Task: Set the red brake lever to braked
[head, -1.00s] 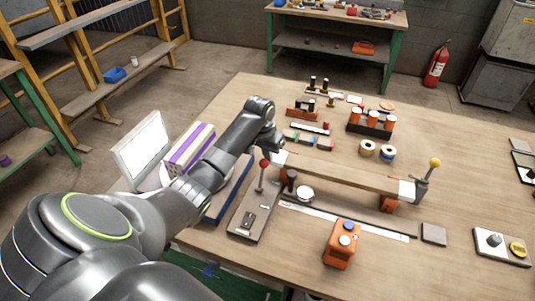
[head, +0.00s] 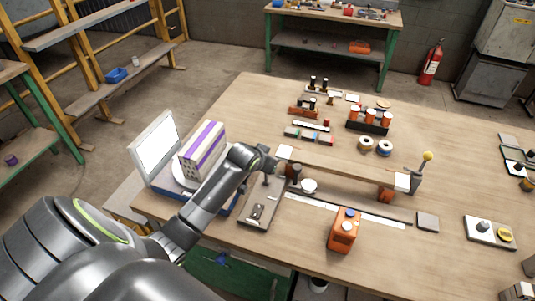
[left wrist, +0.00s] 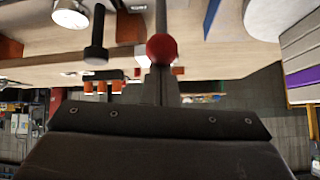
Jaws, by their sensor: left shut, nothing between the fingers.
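The brake lever stands on a grey base plate (head: 257,216) near the table's front left edge. In the head view its knob is hidden behind my gripper. In the left wrist view the red knob (left wrist: 162,47) shows up close, in line with my fingers. My left gripper (head: 272,167) is shut and empty, right at the lever's top; it also shows in the left wrist view (left wrist: 160,80). I cannot tell whether the fingers touch the knob. My right gripper is not in view.
A black-topped post (head: 293,173) and a round silver-white part (head: 309,186) stand just right of the lever. A box with a purple stripe (head: 203,150) and a white screen (head: 156,145) are to the left. An orange block (head: 344,230) stands to the right.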

